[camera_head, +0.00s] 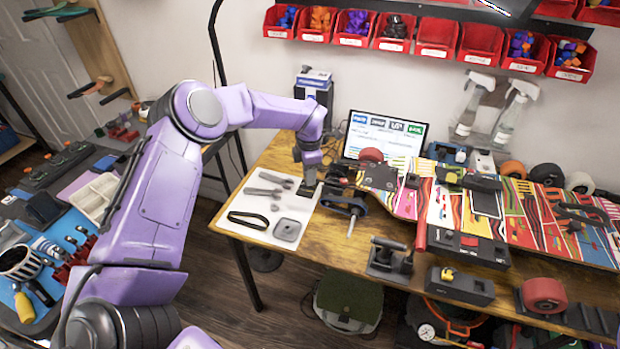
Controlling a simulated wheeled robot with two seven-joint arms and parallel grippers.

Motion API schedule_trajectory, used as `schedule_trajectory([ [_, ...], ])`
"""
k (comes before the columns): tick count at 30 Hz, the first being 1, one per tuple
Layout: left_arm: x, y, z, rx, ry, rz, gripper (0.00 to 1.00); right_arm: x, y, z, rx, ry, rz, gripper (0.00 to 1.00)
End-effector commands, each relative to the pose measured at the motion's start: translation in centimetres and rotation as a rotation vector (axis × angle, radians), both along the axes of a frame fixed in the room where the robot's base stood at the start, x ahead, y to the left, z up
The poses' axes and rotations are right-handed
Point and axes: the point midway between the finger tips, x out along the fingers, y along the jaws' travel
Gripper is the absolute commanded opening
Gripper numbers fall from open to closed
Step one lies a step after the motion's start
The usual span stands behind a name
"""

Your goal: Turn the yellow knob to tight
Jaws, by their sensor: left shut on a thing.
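My left gripper (307,187) reaches down over the white mat (258,236) at the left end of the wooden table. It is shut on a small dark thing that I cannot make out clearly. A small yellow knob (447,274) sits on a black block (460,287) near the table's front edge, well to the right of my gripper and apart from it. Another small yellow part (452,178) shows on a dark piece farther back. I cannot tell how tight either is. My right gripper is not in view.
Grey metal tools (268,192) and a black loop (248,220) lie on the mat. A colourful board (520,208) fills the table's middle and right. A black clamp (390,258) stands at the front edge. A screen (386,136) and spray bottles (510,119) stand behind.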

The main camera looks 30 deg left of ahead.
Motion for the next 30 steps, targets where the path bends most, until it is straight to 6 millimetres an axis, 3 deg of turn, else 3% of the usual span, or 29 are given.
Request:
schedule_trajectory([
  [12, 0.1, 0.1, 0.0, 0.0, -0.003, 0.234, 0.0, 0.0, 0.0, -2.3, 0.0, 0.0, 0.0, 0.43],
  [30, 0.1, 0.1, 0.2, 0.002, -0.003, 0.285, 0.0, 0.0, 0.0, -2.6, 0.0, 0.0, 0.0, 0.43],
])
